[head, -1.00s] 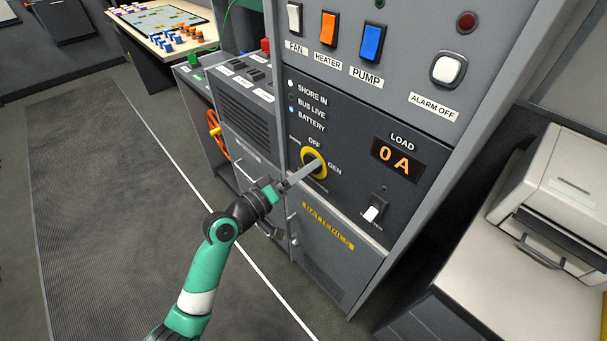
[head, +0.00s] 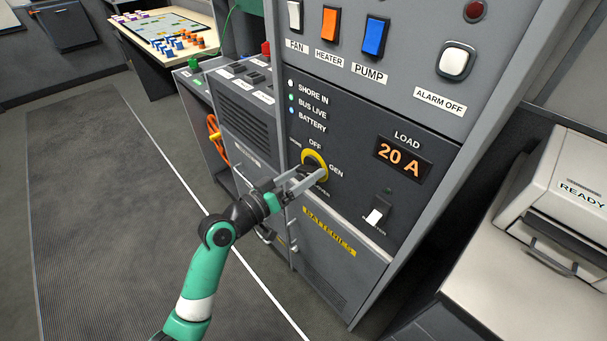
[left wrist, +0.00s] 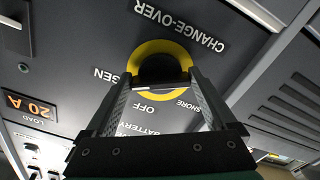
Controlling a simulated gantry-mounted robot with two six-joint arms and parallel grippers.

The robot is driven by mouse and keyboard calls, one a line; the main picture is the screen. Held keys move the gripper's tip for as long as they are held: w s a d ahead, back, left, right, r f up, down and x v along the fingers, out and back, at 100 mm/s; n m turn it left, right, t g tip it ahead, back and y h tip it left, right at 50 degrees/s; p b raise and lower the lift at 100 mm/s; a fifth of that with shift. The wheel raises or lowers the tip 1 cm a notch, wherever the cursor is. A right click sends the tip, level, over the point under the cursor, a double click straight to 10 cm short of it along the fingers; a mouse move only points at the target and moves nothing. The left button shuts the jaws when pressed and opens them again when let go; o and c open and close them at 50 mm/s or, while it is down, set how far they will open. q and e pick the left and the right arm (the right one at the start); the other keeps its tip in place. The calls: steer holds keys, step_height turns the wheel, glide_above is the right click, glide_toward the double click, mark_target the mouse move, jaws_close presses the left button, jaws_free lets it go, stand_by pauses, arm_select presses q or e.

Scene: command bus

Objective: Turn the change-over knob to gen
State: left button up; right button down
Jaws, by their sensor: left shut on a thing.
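The change-over knob is black inside a yellow ring (head: 314,158) on the dark switch panel, with the labels OFF above it and GEN to its right in the head view. In the left wrist view the black knob (left wrist: 162,69) sits between the two finger ends, and the GEN label (left wrist: 103,75) is at its left. My left gripper (head: 312,180) is shut on the knob, one finger on each side. The fingers cover much of the knob, and I cannot tell exactly where its pointer stands. My right gripper is not in view.
The load display (head: 402,158) reads 20 A. A white toggle switch (head: 376,216) is right of my gripper, and a battery cabinet (head: 340,272) is below. Rocker switches line the upper panel. A printer reading READY (head: 581,193) stands at right. Open floor lies left.

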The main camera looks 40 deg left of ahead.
arm_select(q)
steer(key=o, duration=1.1)
steer(key=shift+c, duration=0.2)
steer(key=s+p, duration=0.2)
steer(key=s, duration=0.9)
steer(key=shift+s+a+p, duration=0.3)
steer(key=shift+a+p, duration=0.05)
steer(key=shift+p, duration=0.05)
